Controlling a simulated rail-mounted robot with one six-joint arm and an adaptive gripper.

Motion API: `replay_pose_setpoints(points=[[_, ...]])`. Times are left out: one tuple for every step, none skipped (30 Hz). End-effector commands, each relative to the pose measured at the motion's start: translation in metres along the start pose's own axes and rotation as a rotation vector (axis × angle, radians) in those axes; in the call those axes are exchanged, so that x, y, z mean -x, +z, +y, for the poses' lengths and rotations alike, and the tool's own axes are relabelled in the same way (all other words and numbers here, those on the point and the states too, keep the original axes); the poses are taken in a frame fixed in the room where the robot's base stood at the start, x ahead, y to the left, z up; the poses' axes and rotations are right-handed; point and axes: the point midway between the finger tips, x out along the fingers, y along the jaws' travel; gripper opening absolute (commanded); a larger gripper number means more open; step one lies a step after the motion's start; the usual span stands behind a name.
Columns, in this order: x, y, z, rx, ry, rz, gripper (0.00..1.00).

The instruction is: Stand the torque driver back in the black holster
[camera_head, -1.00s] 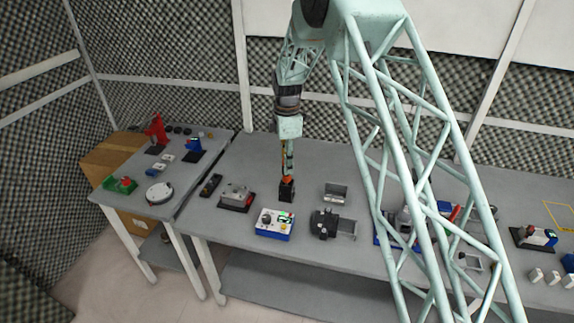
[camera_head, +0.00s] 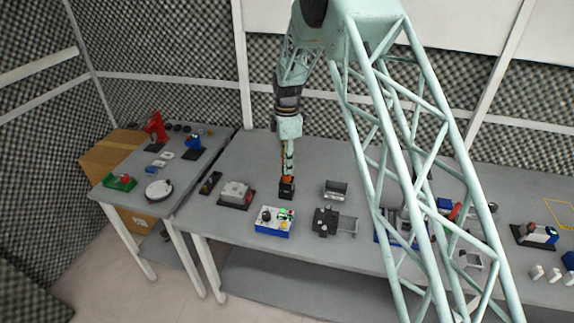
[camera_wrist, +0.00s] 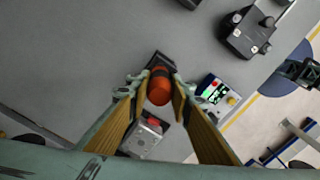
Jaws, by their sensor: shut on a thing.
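The torque driver (camera_wrist: 158,88) shows an orange top between my fingers in the wrist view. My gripper (camera_wrist: 153,92) is shut on it from above. In the head view my gripper (camera_head: 288,168) points down at the black holster (camera_head: 286,193), with a bit of the orange driver (camera_head: 287,180) showing just above it. In the wrist view a dark edge of the holster (camera_wrist: 161,60) shows behind the orange top. The driver's lower part is hidden, so I cannot tell how deep it sits. It looks about upright in the head view.
A blue-and-white box (camera_head: 273,229) with knobs stands in front of the holster. A grey device on a dark base (camera_head: 236,194) is to its left, a black device (camera_head: 325,222) to its right. A small grey open box (camera_head: 335,190) is also right. Bare table lies behind.

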Motion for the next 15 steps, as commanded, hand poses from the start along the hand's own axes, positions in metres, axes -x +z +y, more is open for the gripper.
replay_pose_setpoints(points=[[-0.0007, 0.0, 0.0002, 0.0, 0.0, 0.0, 0.08], [-0.0012, 0.0, 0.0002, 0.0, 0.0, 0.0, 0.08], [-0.0018, 0.0, 0.0002, 0.0, 0.0, 0.0, 0.08], [-0.0022, 0.0, 0.0002, 0.0, 0.0, 0.0, 0.08], [-0.0027, 0.0, 0.0002, 0.0, 0.0, 0.0, 0.08], [-0.0033, 0.0, 0.0002, 0.0, 0.0, 0.0, 0.08], [-0.0038, 0.0, 0.0002, 0.0, 0.0, 0.0, 0.08], [-0.0042, 0.0, 0.0002, 0.0, 0.0, 0.0, 0.08], [-0.0048, 0.0, 0.0002, 0.0, 0.0, 0.0, 0.08], [-0.0052, 0.0, 0.0002, 0.0, 0.0, 0.0, 0.08], [-0.0057, 0.0, 0.0002, 0.0, 0.0, 0.0, 0.08], [-0.0063, 0.0, 0.0002, 0.0, 0.0, 0.0, 0.08], [-0.0067, 0.0, 0.0002, 0.0, 0.0, 0.0, 0.08], [-0.0072, 0.0, 0.0002, 0.0, 0.0, 0.0, 0.08], [-0.0078, 0.0, 0.0001, 0.0, 0.0, 0.0, 0.08]])
